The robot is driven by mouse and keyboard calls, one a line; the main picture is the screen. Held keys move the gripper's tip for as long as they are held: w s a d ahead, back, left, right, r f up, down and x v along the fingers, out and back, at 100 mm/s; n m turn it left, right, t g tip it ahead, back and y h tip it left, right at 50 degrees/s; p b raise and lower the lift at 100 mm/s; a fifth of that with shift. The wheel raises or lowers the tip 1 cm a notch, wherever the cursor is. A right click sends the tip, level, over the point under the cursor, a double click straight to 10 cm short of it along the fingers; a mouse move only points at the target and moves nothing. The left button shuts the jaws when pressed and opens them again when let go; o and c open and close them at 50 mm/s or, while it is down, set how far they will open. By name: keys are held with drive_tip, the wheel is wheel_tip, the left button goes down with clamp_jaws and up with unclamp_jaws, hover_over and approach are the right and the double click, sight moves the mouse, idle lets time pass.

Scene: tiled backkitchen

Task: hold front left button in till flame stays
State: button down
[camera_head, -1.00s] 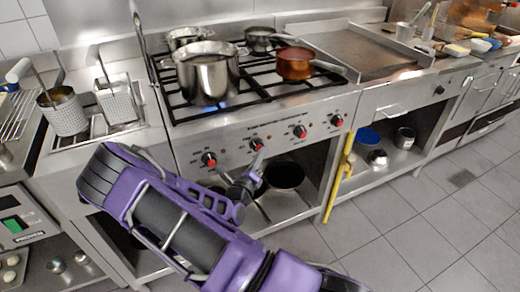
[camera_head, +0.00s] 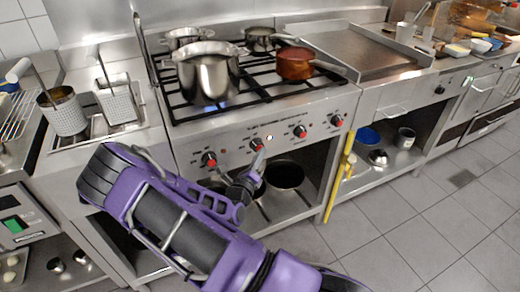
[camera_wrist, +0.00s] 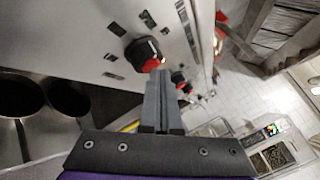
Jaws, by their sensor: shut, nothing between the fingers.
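My gripper (camera_head: 260,160) is shut and empty in front of the stove's control panel (camera_head: 235,140), its tip by the second knob from the left (camera_head: 256,145). In the wrist view my closed fingers (camera_wrist: 162,88) point at the panel, close to a black and red knob (camera_wrist: 145,52); I cannot tell whether they touch anything. The leftmost knob (camera_head: 209,160) is left of my gripper. A small white spot (camera_head: 269,138) shows on the panel. The large steel pot (camera_head: 207,75) stands over the front left burner; only a faint bluish trace shows under it.
A copper pan (camera_head: 295,64) stands on the front right burner, with more pots behind. A black pan (camera_head: 285,175) lies on the shelf below the panel. A yellow cloth or strip (camera_head: 340,180) hangs right of the stove. The floor (camera_head: 430,225) at right is clear.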

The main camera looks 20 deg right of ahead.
drive_tip(key=shift+s, duration=0.1)
drive_tip(key=shift+s+p, duration=0.45)
drive_tip(key=shift+s, duration=0.25)
drive_tip(key=s+p, duration=0.2)
drive_tip(key=s, duration=0.3)
drive_tip(key=shift+d, duration=0.1)
idle(0.5)
